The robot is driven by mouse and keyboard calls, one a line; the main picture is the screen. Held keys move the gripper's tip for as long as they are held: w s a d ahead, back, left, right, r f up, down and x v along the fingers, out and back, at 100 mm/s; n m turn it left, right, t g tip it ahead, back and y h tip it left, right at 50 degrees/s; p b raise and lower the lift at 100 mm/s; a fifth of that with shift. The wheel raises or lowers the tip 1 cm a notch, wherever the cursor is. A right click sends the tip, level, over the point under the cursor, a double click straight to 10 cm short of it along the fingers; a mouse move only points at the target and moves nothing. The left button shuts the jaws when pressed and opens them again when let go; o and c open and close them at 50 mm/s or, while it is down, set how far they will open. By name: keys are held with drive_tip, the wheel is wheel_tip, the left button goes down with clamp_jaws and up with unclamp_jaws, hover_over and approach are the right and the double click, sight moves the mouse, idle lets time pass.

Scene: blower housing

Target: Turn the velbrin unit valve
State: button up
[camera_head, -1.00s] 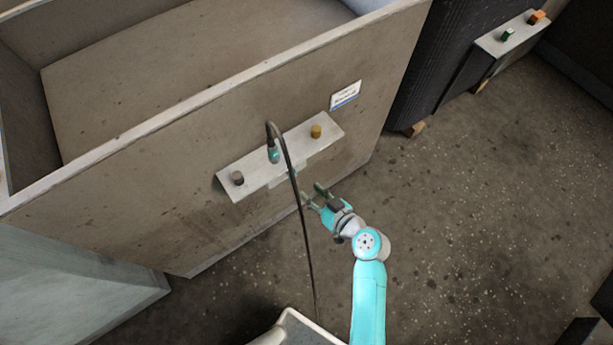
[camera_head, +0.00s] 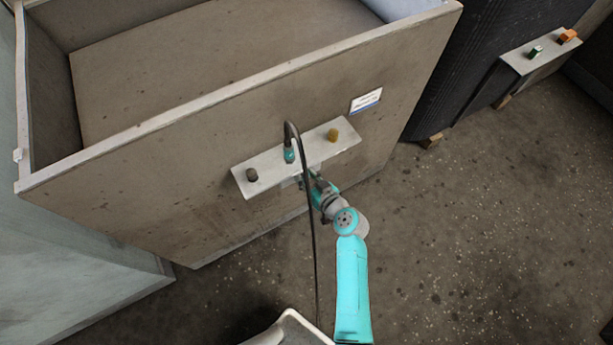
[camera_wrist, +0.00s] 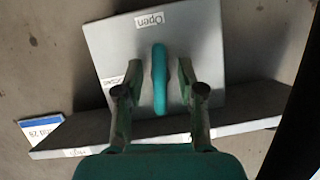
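A teal valve handle (camera_wrist: 160,80) stands on a light square plate (camera_wrist: 205,35) in the wrist view. The plate has an "Open" label (camera_wrist: 149,20) and another label at its left edge. My gripper (camera_wrist: 160,72) is open, with one finger on each side of the handle. A gap shows between the handle and each finger; I cannot tell depth or contact. In the head view my gripper (camera_head: 308,182) is at the front of the large brown housing (camera_head: 200,150), just below a slanted ledge. There the valve is mostly hidden by the ledge, cable and gripper.
A label (camera_head: 366,100) is on the housing. Floor is clear at right.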

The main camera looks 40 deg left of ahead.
clamp_jaws()
drive_tip(key=shift+m, duration=0.3)
drive_tip(key=shift+w+m+g+y, duration=0.1)
drive_tip(key=shift+m+g+y, duration=0.4)
drive_tip(key=shift+m, duration=0.4)
drive_tip(key=m+g+y, duration=0.1)
drive_tip(key=m+g, duration=0.1)
drive_tip(key=m, duration=0.1)
drive_tip(key=m+g+y, duration=0.1)
drive_tip(key=m, duration=0.2)
drive_tip(key=shift+f+m+y, duration=0.1)
drive_tip(key=shift+m+y, duration=0.2)
drive_tip(key=shift+y, duration=0.1)
drive_tip(key=shift+m+y, duration=0.7)
drive_tip(key=shift+m, duration=0.9)
drive_tip(key=shift+d, duration=0.1)
